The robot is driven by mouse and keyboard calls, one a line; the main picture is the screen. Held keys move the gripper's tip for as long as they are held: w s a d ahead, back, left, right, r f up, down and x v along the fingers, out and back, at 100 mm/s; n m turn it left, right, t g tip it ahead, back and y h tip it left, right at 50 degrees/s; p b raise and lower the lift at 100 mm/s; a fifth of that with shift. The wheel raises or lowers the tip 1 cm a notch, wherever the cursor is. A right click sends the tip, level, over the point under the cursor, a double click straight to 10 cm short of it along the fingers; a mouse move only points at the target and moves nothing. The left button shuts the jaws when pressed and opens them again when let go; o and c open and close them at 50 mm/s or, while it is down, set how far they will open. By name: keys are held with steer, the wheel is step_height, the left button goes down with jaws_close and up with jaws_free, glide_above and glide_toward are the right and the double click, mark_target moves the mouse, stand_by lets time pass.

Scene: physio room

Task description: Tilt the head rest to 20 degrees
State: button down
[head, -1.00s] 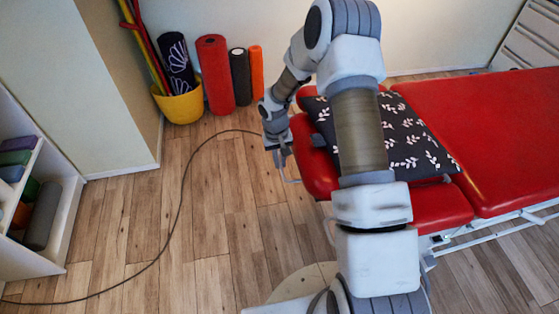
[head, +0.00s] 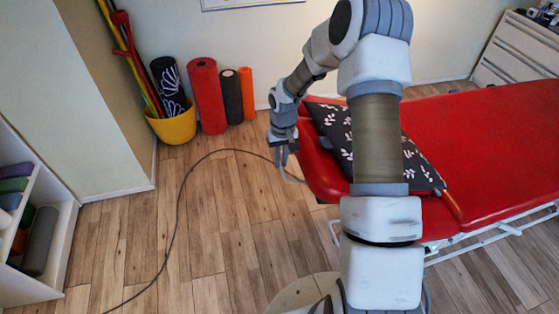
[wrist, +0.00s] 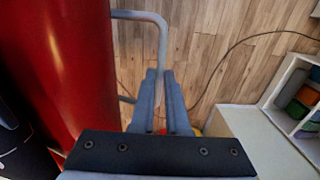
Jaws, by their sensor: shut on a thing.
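The red head rest (head: 325,177) is the end section of the red treatment table, and it appears tilted up slightly. A black pillow with white leaf patterns (head: 422,172) lies on it, partly hidden behind my arm. A bent grey bar handle (wrist: 162,38) sticks out at the head rest's edge; a bit of it shows in the head view (head: 292,178). My gripper (head: 283,158) is beside the head rest's outer end. In the wrist view, its fingertips (wrist: 160,74) are shut on the lower part of the bar. The red head rest (wrist: 75,60) fills the left there.
The main table top (head: 480,130) extends right. A yellow bucket (head: 173,126) and upright rolls (head: 208,95) stand by the back wall. A white shelf (head: 45,280) is at left. A dark cable (head: 180,200) crosses the otherwise clear wooden floor.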

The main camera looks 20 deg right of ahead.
steer(key=c, duration=1)
jaws_free()
steer(key=shift+d+f, duration=0.1)
steer(key=shift+d, duration=0.3)
steer(key=shift+o, duration=0.4)
steer(key=shift+a, duration=0.1)
step_height(320, 180, up, 18)
steer(key=shift+d+f+b, duration=0.25)
steer(key=shift+d+b, duration=0.05)
steer(key=shift+r, duration=0.1)
steer(key=s+a+r+t+h, duration=0.1)
steer(key=s+r+t, duration=0.1)
steer(key=s+r, duration=0.7)
steer(key=s+a+r+t, duration=0.2)
steer(key=s+r, duration=0.4)
steer(key=s, duration=0.4)
steer(key=s+t, duration=0.1)
steer(key=s, duration=0.7)
steer(key=shift+s+a+t+y, duration=0.15)
steer(key=shift+a+t+y, duration=0.15)
